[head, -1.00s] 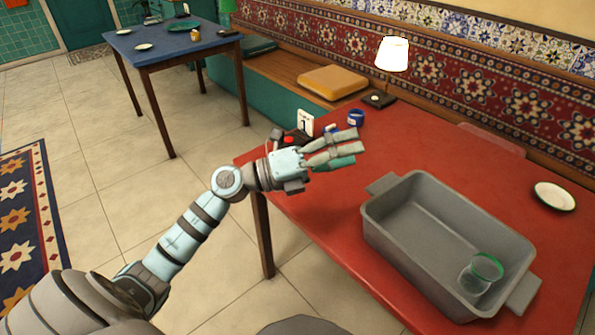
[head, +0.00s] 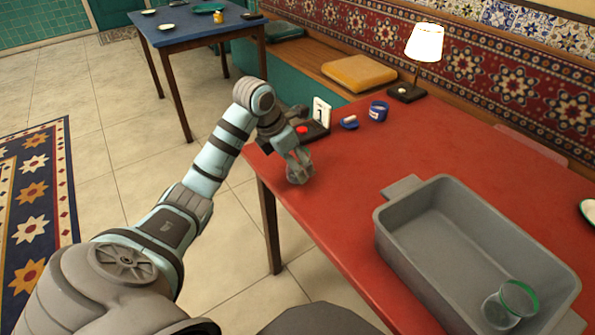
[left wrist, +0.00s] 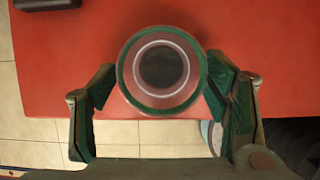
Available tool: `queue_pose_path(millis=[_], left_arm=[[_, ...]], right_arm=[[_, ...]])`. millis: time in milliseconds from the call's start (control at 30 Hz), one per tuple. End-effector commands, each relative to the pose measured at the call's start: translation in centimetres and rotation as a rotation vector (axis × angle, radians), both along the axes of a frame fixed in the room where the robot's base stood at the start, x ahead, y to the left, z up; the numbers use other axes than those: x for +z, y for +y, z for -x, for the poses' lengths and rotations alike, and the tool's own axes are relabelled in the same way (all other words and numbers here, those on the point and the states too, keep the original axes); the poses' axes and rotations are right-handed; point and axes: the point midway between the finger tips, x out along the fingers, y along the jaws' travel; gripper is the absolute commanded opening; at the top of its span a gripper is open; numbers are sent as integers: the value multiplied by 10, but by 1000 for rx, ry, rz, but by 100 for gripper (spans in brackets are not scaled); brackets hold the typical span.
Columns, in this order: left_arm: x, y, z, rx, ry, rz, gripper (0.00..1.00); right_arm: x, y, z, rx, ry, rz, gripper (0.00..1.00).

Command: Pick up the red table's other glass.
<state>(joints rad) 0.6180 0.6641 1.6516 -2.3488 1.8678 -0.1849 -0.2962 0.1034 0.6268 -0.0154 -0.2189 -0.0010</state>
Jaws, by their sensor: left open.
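A clear glass with a green rim (left wrist: 124,80) stands on the red table (left wrist: 60,70) near its edge, seen from above in the left wrist view. My left gripper (left wrist: 160,88) is open, with one finger on each side of the glass. I cannot tell whether the fingers touch it. In the head view my left gripper (head: 297,160) points down over the near left part of the red table (head: 345,180), and largely hides the glass. A second green-rimmed glass (head: 512,303) is in the grey tub. My right gripper is not in view.
The grey tub (head: 408,207) stands at the right of the red table. Behind my gripper are a number card (head: 321,112), a blue pot (head: 378,111), a blue lid (head: 349,123) and a lamp (head: 425,42). The table between gripper and tub is clear.

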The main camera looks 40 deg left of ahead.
Motion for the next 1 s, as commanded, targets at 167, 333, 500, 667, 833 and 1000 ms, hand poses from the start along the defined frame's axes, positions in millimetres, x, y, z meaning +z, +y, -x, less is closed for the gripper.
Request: queue_pose_path(millis=[167, 333, 500, 667, 833, 1000], left_arm=[[-24, -4, -9, -1, 1, 1, 69], [-23, -4, -9, -1, 0, 1, 69], [-23, -4, -9, -1, 0, 1, 44], [-23, -4, -9, -1, 0, 1, 18], [-23, -4, -9, -1, -1, 1, 15], [-17, -4, -10, -1, -2, 1, 15]], right_arm=[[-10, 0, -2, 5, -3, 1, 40], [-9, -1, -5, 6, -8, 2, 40], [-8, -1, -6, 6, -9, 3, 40], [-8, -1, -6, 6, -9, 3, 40], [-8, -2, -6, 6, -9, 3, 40], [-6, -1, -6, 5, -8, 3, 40]])
